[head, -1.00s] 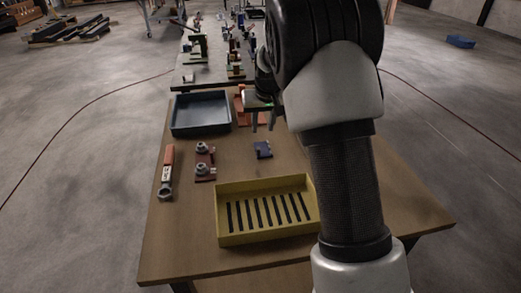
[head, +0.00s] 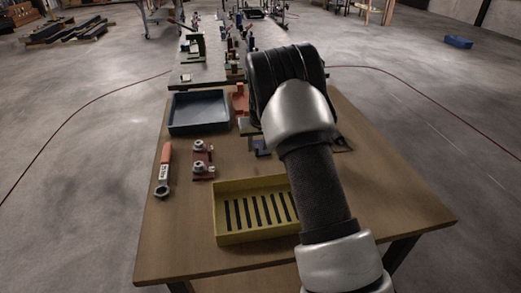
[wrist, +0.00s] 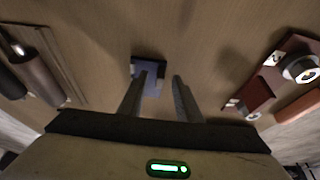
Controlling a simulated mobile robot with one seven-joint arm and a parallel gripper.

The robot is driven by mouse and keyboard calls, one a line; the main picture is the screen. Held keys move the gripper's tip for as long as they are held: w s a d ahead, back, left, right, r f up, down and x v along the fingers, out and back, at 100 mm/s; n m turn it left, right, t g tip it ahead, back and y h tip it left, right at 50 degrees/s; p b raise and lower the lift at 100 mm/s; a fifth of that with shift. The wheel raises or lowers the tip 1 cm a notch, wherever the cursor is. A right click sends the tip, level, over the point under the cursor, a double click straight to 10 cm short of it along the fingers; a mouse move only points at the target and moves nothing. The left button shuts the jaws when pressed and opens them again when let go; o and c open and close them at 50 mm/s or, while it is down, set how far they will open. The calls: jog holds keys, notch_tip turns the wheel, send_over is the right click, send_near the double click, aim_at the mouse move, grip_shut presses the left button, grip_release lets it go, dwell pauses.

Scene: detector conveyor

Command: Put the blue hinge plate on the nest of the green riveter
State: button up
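The blue hinge plate (head: 262,149) lies on the brown table, partly hidden by my arm in the head view. In the wrist view the plate (wrist: 152,70) lies beyond the fingertips, nearer the left finger. My gripper (wrist: 160,76) is open with nothing held. It points down at the table close to the plate; the remaining gap is hard to judge. In the head view my arm hides most of the gripper. A green upright device (head: 191,44), which looks like the green riveter, stands on the grey bench at the back. Its nest is too small to make out.
A yellow slotted tray (head: 222,230) is at the table's front and a blue-grey bin (head: 199,113) at the back left. A red bracket with bolts (head: 202,160) and an orange-handled tool (head: 165,170) lie left. An orange-red part (head: 240,99) is beside the bin. Several fixtures crowd the grey bench (head: 216,74).

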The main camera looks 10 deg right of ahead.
jog(key=shift+c, duration=0.2)
grip_shut()
